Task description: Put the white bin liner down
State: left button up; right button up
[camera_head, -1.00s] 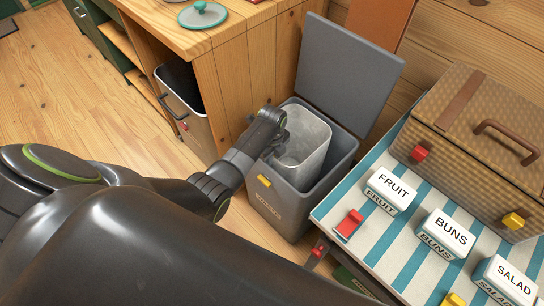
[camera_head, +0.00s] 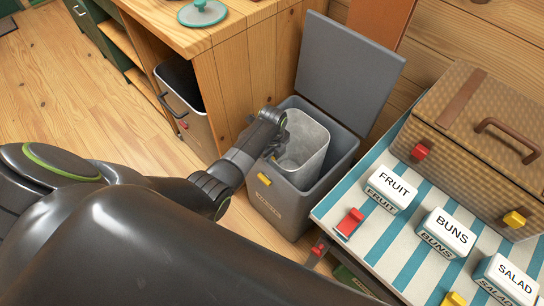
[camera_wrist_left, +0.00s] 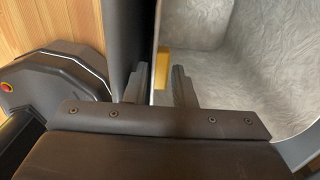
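The white bin liner (camera_head: 305,147) sits upright inside the grey bin (camera_head: 278,206), its upper part showing above the bin's near rim. The bin's grey lid (camera_head: 350,72) stands open behind it. My left gripper (camera_head: 275,145) is at the liner's left edge. In the left wrist view, its two fingers (camera_wrist_left: 159,88) are spread, one on each side of the liner's thin wall, with gaps visible. The pale inside of the liner (camera_wrist_left: 235,75) fills the right of that view. The liner's base is hidden. My right gripper is not in view.
A striped table (camera_head: 384,240) at the right holds FRUIT (camera_head: 391,188), BUNS (camera_head: 446,232) and SALAD (camera_head: 508,280) boxes and a wicker hamper (camera_head: 470,150).

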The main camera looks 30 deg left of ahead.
pick_arm(q)
notch_tip(320, 180, up, 13)
jog(key=p, duration=0.3)
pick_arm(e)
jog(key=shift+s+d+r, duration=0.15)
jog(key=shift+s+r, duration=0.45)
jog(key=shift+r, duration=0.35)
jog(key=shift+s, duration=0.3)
